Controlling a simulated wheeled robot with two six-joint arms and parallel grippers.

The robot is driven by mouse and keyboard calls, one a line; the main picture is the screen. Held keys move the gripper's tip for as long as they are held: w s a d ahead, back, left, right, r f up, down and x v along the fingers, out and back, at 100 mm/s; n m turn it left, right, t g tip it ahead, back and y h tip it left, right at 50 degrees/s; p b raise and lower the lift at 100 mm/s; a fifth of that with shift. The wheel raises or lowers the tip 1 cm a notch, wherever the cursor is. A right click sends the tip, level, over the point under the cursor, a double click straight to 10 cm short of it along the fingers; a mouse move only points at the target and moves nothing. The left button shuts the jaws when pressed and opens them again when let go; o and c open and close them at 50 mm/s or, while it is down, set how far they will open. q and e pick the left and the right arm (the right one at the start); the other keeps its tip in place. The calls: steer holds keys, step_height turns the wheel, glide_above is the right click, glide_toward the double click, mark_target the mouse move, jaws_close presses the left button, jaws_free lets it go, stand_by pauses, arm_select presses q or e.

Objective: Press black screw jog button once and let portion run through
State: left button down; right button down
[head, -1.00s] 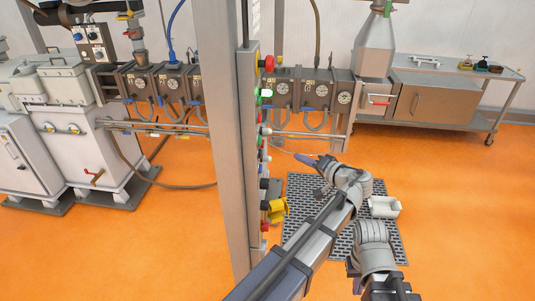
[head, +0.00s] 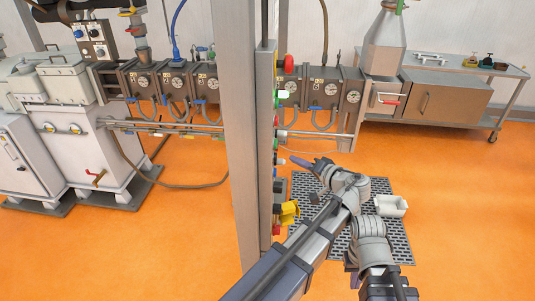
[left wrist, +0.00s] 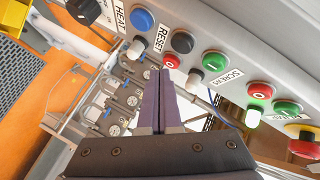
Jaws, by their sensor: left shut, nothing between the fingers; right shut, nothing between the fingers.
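The control panel (head: 266,140) is on the side of a grey post in the head view. In the left wrist view a round black button (left wrist: 182,43) sits on the panel between the RESET and SCREWS labels. A green button (left wrist: 215,62) is to its right. My left gripper (head: 294,160) is shut and empty, just right of the panel in the head view. Its purple fingertips also show in the left wrist view (left wrist: 159,76), below the black button and apart from it in the picture. My right arm shows at lower right, but its fingers are hidden.
A yellow part (head: 289,212) sticks out low on the post. The extruder barrel (head: 318,90) runs behind. A white bin (head: 391,205) stands on a floor grating.

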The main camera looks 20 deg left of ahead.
mark_target(275, 157)
arm_select(q)
steer(key=shift+s+a, duration=0.2)
steer(key=shift+a, duration=0.35)
steer(key=shift+s+a, duration=0.15)
steer(key=shift+a, duration=0.4)
steer(key=shift+s+a, duration=0.1)
stand_by(1.1)
steer(key=shift+a, duration=0.3)
steer(key=shift+s+a, duration=0.2)
steer(key=shift+a, duration=0.25)
stand_by(0.8)
steer(key=shift+d, duration=0.1)
steer(key=shift+w+d, duration=0.25)
steer(key=shift+d, duration=0.5)
